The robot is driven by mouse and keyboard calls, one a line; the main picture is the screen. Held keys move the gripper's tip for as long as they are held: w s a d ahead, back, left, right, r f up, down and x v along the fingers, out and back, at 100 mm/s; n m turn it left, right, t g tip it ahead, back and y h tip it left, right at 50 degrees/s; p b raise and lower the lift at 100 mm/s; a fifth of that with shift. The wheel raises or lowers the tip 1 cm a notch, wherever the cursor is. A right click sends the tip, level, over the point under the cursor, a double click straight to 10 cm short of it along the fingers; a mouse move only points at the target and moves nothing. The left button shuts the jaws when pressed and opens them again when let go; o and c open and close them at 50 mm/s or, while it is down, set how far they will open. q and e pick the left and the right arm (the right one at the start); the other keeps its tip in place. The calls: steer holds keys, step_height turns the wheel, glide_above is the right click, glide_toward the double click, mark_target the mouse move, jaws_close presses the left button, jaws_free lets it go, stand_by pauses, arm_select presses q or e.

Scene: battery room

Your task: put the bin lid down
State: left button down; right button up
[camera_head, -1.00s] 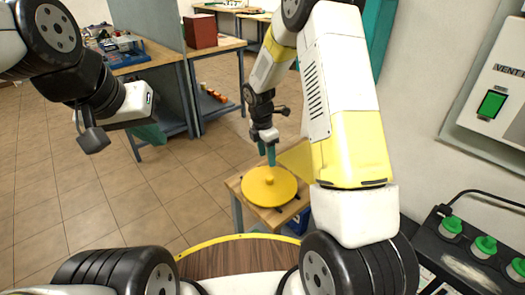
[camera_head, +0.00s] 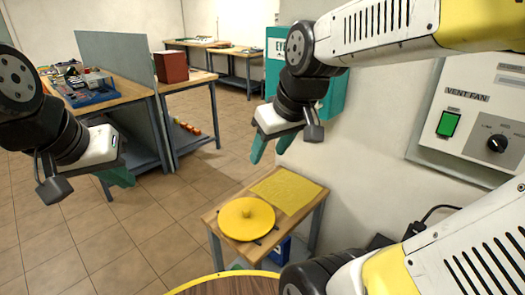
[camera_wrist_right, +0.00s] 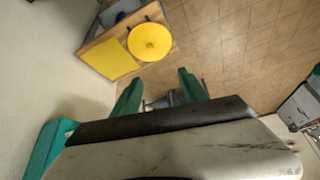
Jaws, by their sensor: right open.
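The yellow round bin lid (camera_head: 246,218) with a small knob lies flat on the small wooden table (camera_head: 211,217), left of a yellow mat (camera_head: 287,191). The lid also shows in the right wrist view (camera_wrist_right: 150,42). My right gripper (camera_head: 268,150) is open and empty, raised above and behind the table, apart from the lid. Its two green fingers (camera_wrist_right: 160,95) stand apart in the right wrist view. My left gripper (camera_head: 118,178) hangs at the left, away from the table; its finger opening is not clear.
A vent fan panel (camera_head: 470,120) is on the right wall. A workbench with a blue tray (camera_head: 88,95) and a bench with a red box (camera_head: 171,67) stand at the back left. A blue object (camera_head: 281,250) is under the small table. Floor left of it is clear.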

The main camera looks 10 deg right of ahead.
steer(key=shift+s+a+r+m+t, duration=0.1)
steer(key=shift+s+r+m+t, duration=0.05)
steer(key=shift+s+m, duration=0.5)
steer(key=shift+s+r+m+t, duration=0.2)
steer(key=shift+s+m, duration=0.2)
steer(key=shift+s, duration=0.5)
steer(key=shift+s+a+r+m+t, duration=0.1)
steer(key=shift+s+m+t, duration=0.05)
steer(key=shift+s+m, duration=0.5)
steer(key=shift+s, duration=0.1)
